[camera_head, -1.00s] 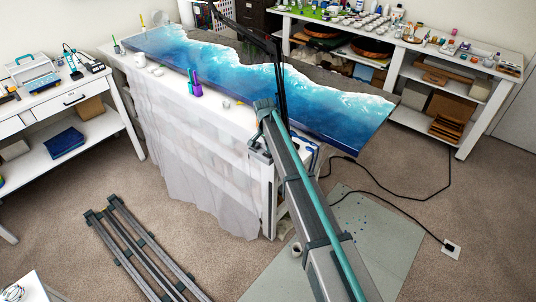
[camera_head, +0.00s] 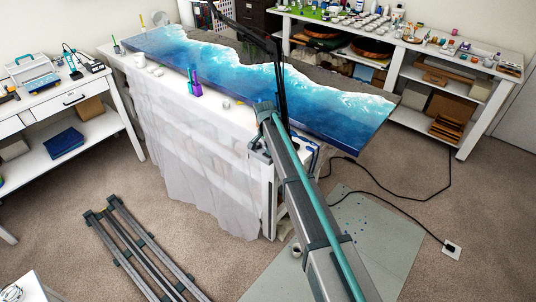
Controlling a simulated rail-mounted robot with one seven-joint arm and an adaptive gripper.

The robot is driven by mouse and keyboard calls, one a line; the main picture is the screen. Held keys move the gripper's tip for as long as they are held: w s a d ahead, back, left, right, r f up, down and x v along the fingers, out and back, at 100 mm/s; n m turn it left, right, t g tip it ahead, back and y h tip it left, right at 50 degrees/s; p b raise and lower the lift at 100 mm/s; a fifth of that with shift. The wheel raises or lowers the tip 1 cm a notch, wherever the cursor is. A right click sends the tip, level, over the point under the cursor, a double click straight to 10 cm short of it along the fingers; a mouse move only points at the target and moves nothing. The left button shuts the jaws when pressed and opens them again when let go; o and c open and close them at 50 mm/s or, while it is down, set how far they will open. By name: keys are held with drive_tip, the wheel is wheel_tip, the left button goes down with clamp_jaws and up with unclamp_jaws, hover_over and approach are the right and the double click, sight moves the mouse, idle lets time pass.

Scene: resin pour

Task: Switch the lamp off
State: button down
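A thin black jointed arm (camera_head: 279,75) rises near the resin table's front edge and bends up to the left, out of the top of the picture. A long grey and teal beam (camera_head: 318,215), seemingly mine, runs from the bottom right up to the table edge and overlaps the foot of the black arm. I cannot make out my gripper or its fingers.
The table carries a blue-and-white resin slab (camera_head: 225,70), a purple-and-green item (camera_head: 195,84) and small cups, with a translucent sheet (camera_head: 195,165) hanging down. Grey rails (camera_head: 135,250) lie lower left. Shelves stand behind right.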

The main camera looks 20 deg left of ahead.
drive_tip(key=shift+f, duration=0.35)
idle(0.3)
drive_tip(key=shift+r+p, duration=0.8)
drive_tip(key=shift+r, duration=2.75)
